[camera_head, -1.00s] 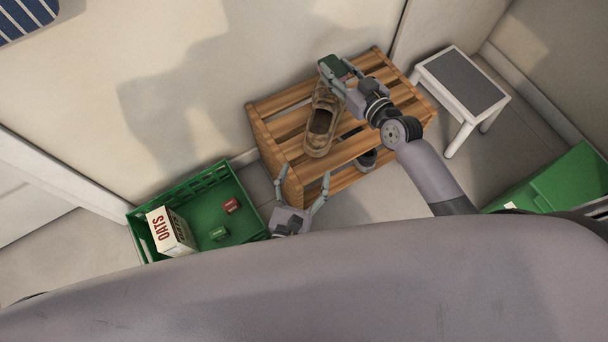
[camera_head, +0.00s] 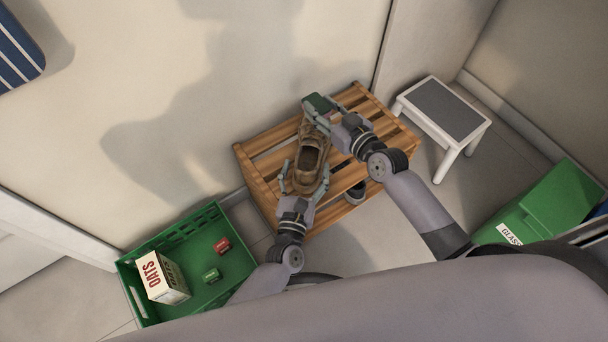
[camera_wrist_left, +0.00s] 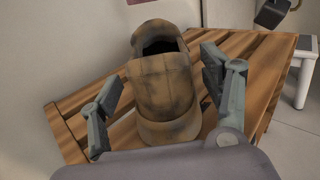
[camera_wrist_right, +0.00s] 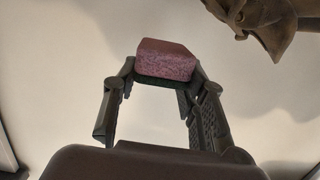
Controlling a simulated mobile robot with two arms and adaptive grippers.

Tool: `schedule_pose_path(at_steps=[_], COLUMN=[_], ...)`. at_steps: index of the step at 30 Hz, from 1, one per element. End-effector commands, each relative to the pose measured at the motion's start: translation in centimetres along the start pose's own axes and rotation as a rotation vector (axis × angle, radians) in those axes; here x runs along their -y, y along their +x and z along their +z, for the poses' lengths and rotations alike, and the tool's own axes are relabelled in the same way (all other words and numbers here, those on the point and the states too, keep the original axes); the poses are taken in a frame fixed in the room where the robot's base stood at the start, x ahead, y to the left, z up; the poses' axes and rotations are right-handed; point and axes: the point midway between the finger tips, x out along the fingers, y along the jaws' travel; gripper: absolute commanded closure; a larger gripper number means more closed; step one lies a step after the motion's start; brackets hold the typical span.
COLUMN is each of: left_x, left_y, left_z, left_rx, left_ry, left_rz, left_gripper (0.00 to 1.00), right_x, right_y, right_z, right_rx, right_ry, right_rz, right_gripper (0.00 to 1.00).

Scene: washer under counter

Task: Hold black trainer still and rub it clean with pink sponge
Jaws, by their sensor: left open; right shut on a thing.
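A trainer (camera_head: 311,158) lies on top of the wooden slatted rack (camera_head: 268,142); its surface looks brown and soiled rather than black. In the left wrist view the trainer (camera_wrist_left: 166,90) sits between the fingers, its opening facing away. My left gripper (camera_head: 304,172) is open, with one finger on each side of the trainer's near end; gaps show beside it. My right gripper (camera_head: 326,107) is shut on the sponge (camera_head: 317,103) just beyond the trainer's far end. In the right wrist view the sponge (camera_wrist_right: 166,60) is pink with a dark green layer.
A dark shoe (camera_head: 356,192) is partly visible on the lower rack level. A green crate (camera_head: 190,228) with an oats box (camera_head: 161,277) and two small items stands left. A step stool (camera_head: 446,108) and green bin (camera_head: 548,205) stand right. The wall is close behind the rack.

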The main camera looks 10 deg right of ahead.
Motion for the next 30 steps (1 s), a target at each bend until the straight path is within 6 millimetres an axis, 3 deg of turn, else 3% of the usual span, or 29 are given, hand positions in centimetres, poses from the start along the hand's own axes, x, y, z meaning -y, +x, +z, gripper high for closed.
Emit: schedule_pose_path(at_steps=[4,30], left_x=[-0.01,0.0], left_y=[0.0,-0.03], left_z=[0.02,0.01], left_rx=[0.0,0.0], left_ry=[0.0,0.001], left_rz=[0.0,0.0], left_gripper=[0.29,0.87], right_x=[0.0,0.0], right_y=[0.0,0.0], right_z=[0.0,0.0], right_rx=[0.0,0.0], right_ry=[0.0,0.0], right_rz=[0.0,0.0], right_gripper=[0.95,0.95])
